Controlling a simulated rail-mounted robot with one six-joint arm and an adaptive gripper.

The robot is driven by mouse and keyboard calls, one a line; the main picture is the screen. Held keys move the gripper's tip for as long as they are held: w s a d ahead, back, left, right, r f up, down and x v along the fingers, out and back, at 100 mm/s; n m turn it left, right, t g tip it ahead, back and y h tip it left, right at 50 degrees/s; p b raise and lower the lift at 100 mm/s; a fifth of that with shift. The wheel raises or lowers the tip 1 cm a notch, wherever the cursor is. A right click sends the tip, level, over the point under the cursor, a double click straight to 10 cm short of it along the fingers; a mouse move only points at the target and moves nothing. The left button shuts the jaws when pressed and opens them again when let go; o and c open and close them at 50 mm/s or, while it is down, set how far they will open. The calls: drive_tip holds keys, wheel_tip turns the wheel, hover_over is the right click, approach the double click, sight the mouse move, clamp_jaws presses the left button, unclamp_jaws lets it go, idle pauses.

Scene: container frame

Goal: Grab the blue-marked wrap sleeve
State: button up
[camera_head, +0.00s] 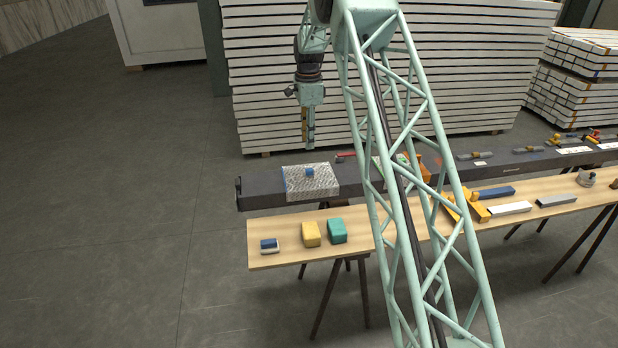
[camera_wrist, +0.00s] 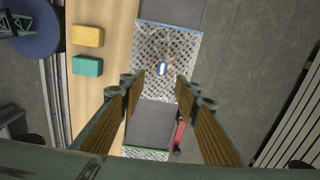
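The blue-marked wrap sleeve (camera_head: 326,189) is a pale, speckled wrap around the dark beam, with a blue edge and a small blue block (camera_head: 310,172) on top. In the wrist view the sleeve (camera_wrist: 183,42) lies ahead between the fingers, and its blue block (camera_wrist: 162,68) shows near the middle. My gripper (camera_head: 308,143) hangs above the sleeve, pointing down and apart from it. In the wrist view my gripper (camera_wrist: 159,79) has its two fingers wide apart with nothing between them.
The dark beam (camera_head: 262,190) runs along behind a wooden table (camera_head: 285,255). A green-edged sleeve (camera_wrist: 146,153) and a red tool (camera_wrist: 179,135) are on the beam nearby. Yellow (camera_head: 311,234) and teal (camera_head: 337,231) blocks stand on the table. White stacked panels (camera_head: 270,90) rise behind.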

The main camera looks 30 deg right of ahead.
drive_tip(key=shift+w+d+f+m, duration=0.15)
drive_tip(key=shift+w+d+f, duration=0.1)
drive_tip(key=shift+f, duration=0.3)
drive_tip(key=shift+w+d+f+m, duration=0.15)
drive_tip(key=shift+d+f, duration=0.1)
drive_tip(key=shift+f, duration=0.25)
drive_tip(key=shift+f, duration=0.1)
hover_over(309, 169)
drive_tip(key=shift+d+f, duration=0.1)
drive_tip(key=shift+f, duration=4.05)
drive_tip(key=shift+f, duration=0.15)
drive_tip(key=shift+f, duration=2.5)
drive_tip(key=c, duration=1)
